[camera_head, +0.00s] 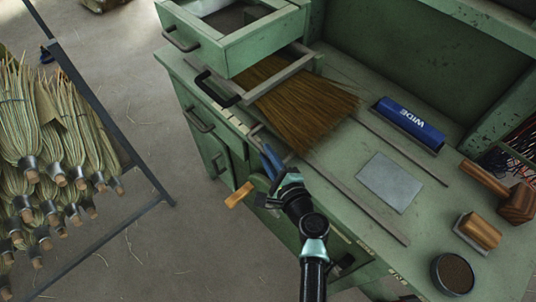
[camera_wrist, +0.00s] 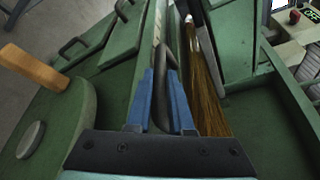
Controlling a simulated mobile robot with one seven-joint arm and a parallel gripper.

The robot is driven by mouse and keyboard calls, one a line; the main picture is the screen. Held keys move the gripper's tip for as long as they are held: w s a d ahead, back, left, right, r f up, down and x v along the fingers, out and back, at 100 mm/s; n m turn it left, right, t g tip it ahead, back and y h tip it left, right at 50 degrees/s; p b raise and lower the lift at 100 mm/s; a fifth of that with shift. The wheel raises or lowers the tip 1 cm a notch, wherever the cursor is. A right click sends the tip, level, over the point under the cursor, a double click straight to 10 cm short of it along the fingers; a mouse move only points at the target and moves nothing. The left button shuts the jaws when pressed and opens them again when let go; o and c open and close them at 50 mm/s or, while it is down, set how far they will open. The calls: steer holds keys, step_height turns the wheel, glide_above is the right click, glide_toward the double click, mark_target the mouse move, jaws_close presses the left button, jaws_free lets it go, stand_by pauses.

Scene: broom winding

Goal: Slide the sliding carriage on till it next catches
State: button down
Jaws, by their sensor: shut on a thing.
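My gripper (camera_head: 271,156) is at the bench's front edge, beside the near rail, its blue fingers close together. In the wrist view my gripper (camera_wrist: 168,78) is shut around a dark, curved grip (camera_wrist: 171,58). A grey crossbar (camera_head: 280,78) with a black handle lies across the broom bristles (camera_head: 305,100); it looks like the sliding carriage. Whether the dark grip belongs to that crossbar I cannot tell. Any catch or notch is hidden. The bristles show right of the fingers in the wrist view (camera_wrist: 208,90).
A wooden crank handle (camera_head: 238,194) sticks out in front, left of my gripper. An open drawer (camera_head: 250,50) overhangs the back left.

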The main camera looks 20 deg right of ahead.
stand_by(0.4)
steer(key=w+a+b, duration=0.2)
steer(key=w, duration=0.5)
steer(key=shift+w+a, duration=0.25)
steer(key=shift+a, duration=0.1)
steer(key=c, duration=0.8)
jaws_free()
steer(key=shift+s, duration=0.1)
steer(key=p+v, duration=0.1)
steer(key=v, duration=1.1)
steer(key=shift+s+r, duration=0.15)
steer(key=shift+s, duration=0.2)
